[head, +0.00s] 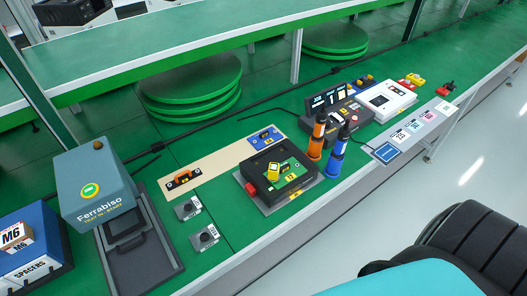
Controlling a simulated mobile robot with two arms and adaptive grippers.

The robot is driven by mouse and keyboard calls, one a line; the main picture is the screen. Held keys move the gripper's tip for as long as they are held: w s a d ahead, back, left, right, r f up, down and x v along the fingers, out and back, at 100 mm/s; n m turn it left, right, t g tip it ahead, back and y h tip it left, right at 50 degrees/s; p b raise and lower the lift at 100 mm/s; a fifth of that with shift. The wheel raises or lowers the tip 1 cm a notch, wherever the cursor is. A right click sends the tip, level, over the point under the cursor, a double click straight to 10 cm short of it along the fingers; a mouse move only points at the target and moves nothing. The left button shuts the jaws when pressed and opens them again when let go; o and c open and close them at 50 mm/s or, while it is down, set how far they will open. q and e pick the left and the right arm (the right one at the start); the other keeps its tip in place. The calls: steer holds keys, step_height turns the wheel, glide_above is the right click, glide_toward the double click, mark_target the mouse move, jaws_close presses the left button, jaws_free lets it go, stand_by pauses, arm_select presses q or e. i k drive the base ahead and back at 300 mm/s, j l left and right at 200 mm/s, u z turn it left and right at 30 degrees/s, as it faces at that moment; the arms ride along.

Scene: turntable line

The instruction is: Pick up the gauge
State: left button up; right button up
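No item is clearly readable as the gauge at this size. A small yellow device (273,171) stands on a green board inside a black square fixture (258,184) in the middle of the bench. An orange and black device (183,178) lies on the left end of a beige strip (212,164). A blue block with small parts (264,139) sits at the strip's right end. Either small device could be the gauge; I cannot tell which. Neither of my grippers shows in the head view.
Orange (317,137) and blue (337,148) upright tools stand close right of the fixture. Two small grey boxes (197,223) lie left of it. A Ferrabiso machine (95,185) and a spacers bin (30,250) stand left. A white box (388,101) stands farther right.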

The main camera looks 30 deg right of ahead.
mark_target(273, 177)
steer(key=z, duration=1.05)
